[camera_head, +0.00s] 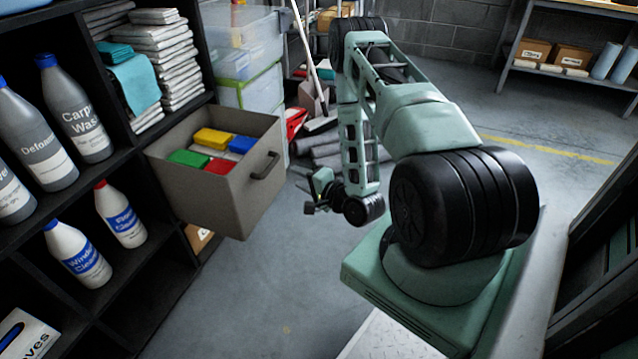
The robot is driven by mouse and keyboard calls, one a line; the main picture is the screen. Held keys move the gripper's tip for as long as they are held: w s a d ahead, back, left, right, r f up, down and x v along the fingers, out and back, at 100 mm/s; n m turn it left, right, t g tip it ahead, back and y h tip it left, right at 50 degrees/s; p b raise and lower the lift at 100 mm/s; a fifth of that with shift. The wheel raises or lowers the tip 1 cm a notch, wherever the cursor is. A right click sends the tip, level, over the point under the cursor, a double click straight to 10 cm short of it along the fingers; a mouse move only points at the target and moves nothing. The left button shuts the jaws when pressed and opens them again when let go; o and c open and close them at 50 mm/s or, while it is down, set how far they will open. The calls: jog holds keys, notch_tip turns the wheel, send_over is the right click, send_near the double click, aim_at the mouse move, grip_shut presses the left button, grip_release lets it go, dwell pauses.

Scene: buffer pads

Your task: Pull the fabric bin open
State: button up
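The fabric bin (222,196) is a grey-beige box sticking well out of a black shelf unit on the left. Its open top shows green, yellow, blue and red blocks or pads inside. A dark handle (266,166) is on its front face. My gripper (309,197) hangs to the right of the bin, a little beyond the handle, with a visible gap between them. It is small and dark here, and I cannot tell whether its fingers are open or shut. It appears to hold nothing.
The black shelf (150,128) holds bottles (83,115) and folded cloths (165,50). Clear plastic totes (243,50) stand behind the bin. A broom (303,45) and dark rolls (335,148) are beyond my gripper. The floor (285,280) in front of the bin is clear.

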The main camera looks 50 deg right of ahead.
jog(key=s+r, duration=0.1)
jog(key=s, duration=0.5)
jog(key=shift+s+a+r+p, duration=0.15)
jog(key=shift+s+a+p, duration=0.05)
jog(key=shift+s+p, duration=0.25)
jog(key=w+a+r+n+g+y, duration=0.4)
jog(key=w+a+n+g, duration=0.1)
jog(key=w+a+n, duration=0.55)
jog(key=s+a+r+n+g, duration=0.1)
jog(key=a+r+n+g, duration=0.15)
jog(key=a, duration=0.35)
jog(key=s+a+r+n+g, duration=0.2)
jog(key=a+r+n, duration=0.2)
jog(key=a, duration=0.2)
jog(key=s+a+r+n+g+h, duration=0.1)
jog(key=s+a+r+n+g, duration=0.25)
jog(key=s+a+r, duration=0.55)
jog(key=s+a+r+n+g+h, duration=0.25)
jog(key=s+r+n, duration=0.2)
jog(key=s, duration=0.95)
notch_tip(320, 180, up, 26)
jog(key=p, duration=2.6)
jog(key=shift+w+d+y+p, duration=0.3)
jog(key=shift+y+p, duration=0.05)
jog(key=shift+y, duration=0.1)
